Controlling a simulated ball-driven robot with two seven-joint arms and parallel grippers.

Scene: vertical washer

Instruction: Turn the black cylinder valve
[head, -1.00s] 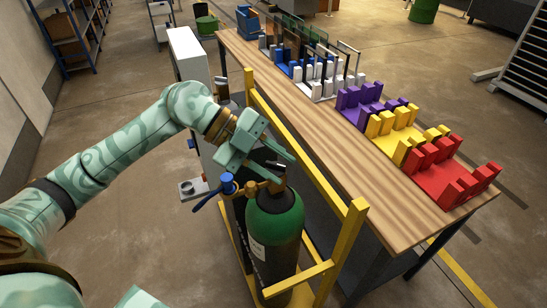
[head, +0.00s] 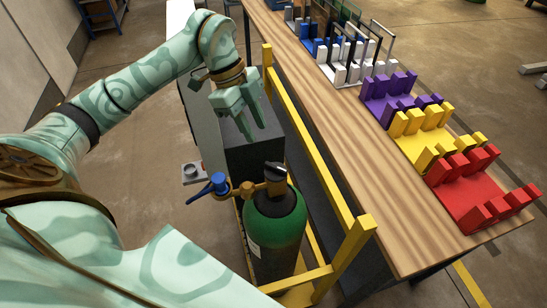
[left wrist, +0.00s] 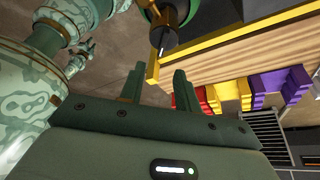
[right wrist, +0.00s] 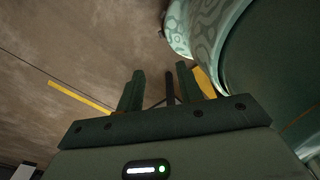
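The black cylinder valve (head: 275,172) sits on top of an upright green gas cylinder (head: 275,222) in the head view. A brass regulator with a blue handle (head: 219,184) joins its left side. My left gripper (head: 254,136) hangs above and behind the valve, apart from it, over a dark box. Its two fingers are spread with nothing between them, as the left wrist view (left wrist: 157,78) also shows. Part of the cylinder (left wrist: 188,12) shows at the top of that view. My right gripper (right wrist: 158,78) is open and apart from the valve, outside the head view.
A yellow frame (head: 335,195) stands around the cylinder, with a post at its right. The dark box (head: 254,160) is behind the cylinder. A wooden table (head: 350,145) with red, yellow and purple racks runs along the right. Floor is clear on the left.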

